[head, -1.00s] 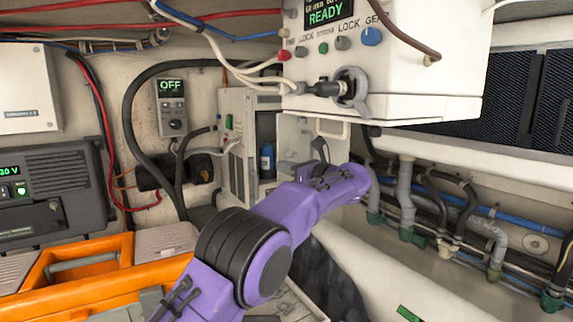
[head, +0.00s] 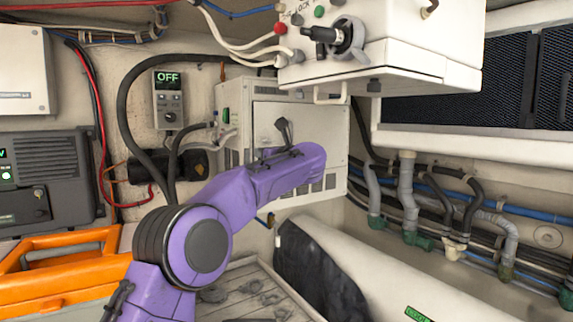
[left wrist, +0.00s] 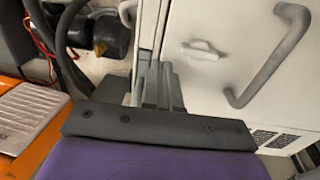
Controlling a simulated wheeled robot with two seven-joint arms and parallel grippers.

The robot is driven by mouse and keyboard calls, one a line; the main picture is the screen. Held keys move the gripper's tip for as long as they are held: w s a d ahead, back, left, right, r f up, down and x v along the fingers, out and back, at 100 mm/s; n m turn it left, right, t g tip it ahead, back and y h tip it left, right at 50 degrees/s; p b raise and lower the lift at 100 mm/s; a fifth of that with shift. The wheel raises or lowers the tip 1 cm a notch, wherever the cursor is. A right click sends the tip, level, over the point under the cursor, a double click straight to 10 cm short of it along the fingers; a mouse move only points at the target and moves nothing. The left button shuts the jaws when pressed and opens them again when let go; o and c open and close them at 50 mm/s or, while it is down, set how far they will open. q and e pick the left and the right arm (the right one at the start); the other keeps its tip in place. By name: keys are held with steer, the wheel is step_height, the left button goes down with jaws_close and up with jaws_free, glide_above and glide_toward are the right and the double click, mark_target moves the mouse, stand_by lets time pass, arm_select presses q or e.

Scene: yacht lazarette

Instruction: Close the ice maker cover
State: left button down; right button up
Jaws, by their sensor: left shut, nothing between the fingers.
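The ice maker (head: 232,125) is a white vented box on the back wall. Its cover (head: 315,130) is a flat white front panel that looks flush with the body; a small gap cannot be ruled out. My left arm reaches across the lower part of the cover in the head view, hiding the fingers there. In the left wrist view my left gripper (left wrist: 157,85) is shut and empty, its grey fingers pointing at the left part of the white front. A small pull (left wrist: 203,49) shows on that front. My right gripper is not in view.
Black hoses (head: 130,130) and an OFF panel (head: 169,100) are left, an orange case (head: 60,285) lower left. Pipes (head: 405,195) line the right; a white cylinder (head: 350,265) lies below.

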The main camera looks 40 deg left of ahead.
arm_select(q)
steer(key=s+b+v, duration=0.1)
steer(key=b+v, duration=0.6)
steer(key=v, duration=0.7)
steer(key=shift+d+r, duration=0.2)
